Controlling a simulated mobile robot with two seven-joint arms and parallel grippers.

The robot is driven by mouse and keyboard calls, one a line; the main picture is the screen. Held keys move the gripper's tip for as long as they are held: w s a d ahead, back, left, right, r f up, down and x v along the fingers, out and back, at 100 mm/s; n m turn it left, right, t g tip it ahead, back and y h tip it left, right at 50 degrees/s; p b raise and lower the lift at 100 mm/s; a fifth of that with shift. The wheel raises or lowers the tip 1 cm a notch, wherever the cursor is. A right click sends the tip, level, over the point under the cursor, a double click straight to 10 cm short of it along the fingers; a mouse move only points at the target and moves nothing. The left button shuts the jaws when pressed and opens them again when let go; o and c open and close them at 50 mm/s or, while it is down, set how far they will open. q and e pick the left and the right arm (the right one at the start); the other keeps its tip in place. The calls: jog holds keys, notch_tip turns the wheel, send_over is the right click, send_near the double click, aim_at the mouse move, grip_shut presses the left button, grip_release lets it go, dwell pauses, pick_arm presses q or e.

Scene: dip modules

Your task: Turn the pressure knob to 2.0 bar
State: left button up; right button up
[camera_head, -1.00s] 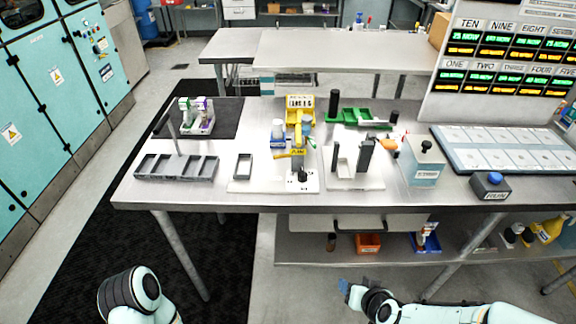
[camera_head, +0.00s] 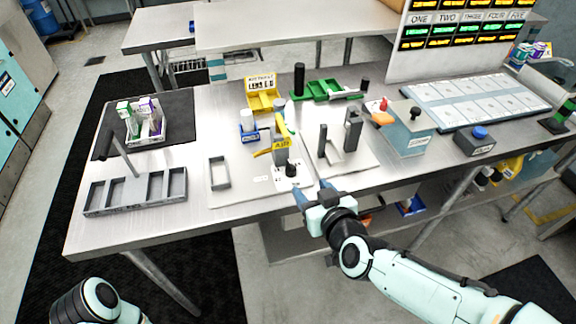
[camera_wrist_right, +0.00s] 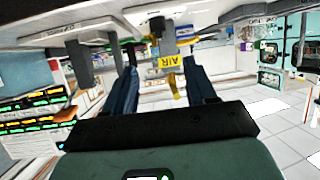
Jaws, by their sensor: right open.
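A small black knob (camera_head: 292,168) stands on the front part of a white plate (camera_head: 240,196), just in front of a yellow lever marked AIR (camera_head: 281,143). It looks like the pressure knob; no pressure reading is legible. My right gripper (camera_head: 313,191) is open and empty at the table's front edge, a little short of the knob and apart from it. In the right wrist view, which is upside down, the dark knob (camera_wrist_right: 156,26) and yellow AIR lever (camera_wrist_right: 169,62) show between the open fingers (camera_wrist_right: 160,68). My left gripper is out of view.
A grey compartment tray (camera_head: 133,206), a small grey frame (camera_head: 220,173) and a blue holder (camera_head: 249,132) lie left of the knob. A grey upright fixture (camera_head: 350,140) stands close on its right. Farther right are a box (camera_head: 408,137) and a blue-button box (camera_head: 478,140).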

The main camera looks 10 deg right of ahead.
aim_at(292, 168)
pick_arm(q)
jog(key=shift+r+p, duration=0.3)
jog(key=shift+p, duration=0.05)
pick_arm(e)
jog(key=x, duration=1.2)
jog(key=shift+w+f, duration=0.1)
jog(key=shift+w, duration=0.1)
grip_shut()
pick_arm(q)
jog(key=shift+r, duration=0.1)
